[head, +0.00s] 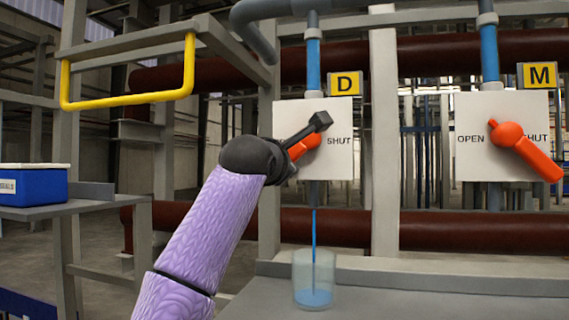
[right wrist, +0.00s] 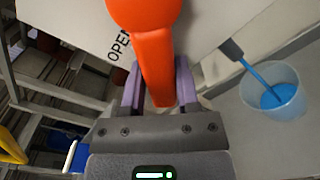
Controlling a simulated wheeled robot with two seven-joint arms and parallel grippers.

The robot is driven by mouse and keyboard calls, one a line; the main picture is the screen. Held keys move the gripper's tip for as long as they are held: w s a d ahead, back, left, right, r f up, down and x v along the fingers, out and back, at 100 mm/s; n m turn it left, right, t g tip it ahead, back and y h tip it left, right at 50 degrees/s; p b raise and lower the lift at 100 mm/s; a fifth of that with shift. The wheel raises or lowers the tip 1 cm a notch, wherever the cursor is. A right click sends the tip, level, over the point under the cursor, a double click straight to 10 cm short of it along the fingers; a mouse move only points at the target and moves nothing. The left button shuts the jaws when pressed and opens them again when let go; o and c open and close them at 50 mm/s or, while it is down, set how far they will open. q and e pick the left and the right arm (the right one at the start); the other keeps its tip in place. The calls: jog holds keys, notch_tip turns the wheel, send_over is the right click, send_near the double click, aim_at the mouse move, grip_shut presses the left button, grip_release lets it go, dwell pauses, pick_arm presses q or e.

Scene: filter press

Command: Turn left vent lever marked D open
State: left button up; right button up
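The vent lever marked D (head: 304,145) is orange, on a white plate (head: 343,165) under a yellow D sign (head: 344,84). It points down and left, away from SHUT, towards the OPEN side. In the right wrist view the lever (right wrist: 155,60) lies between the purple fingers of my right gripper (right wrist: 158,85), close along both sides, and the gripper appears shut on it. OPEN (right wrist: 119,45) shows beside it. In the head view my arm hides the word OPEN and most of the handle. My left gripper is in neither view.
A blue stream falls from D's outlet into a clear beaker (head: 314,281) on the grey shelf; the beaker also shows in the right wrist view (right wrist: 275,95). Lever M (head: 525,150) points to SHUT. A yellow rail (head: 128,99) and blue bin (head: 33,186) are at left.

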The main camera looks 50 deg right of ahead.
jog(key=o, duration=0.4)
jog(key=b+v, duration=0.4)
jog(key=v, duration=0.6)
jog(key=shift+b, duration=0.3)
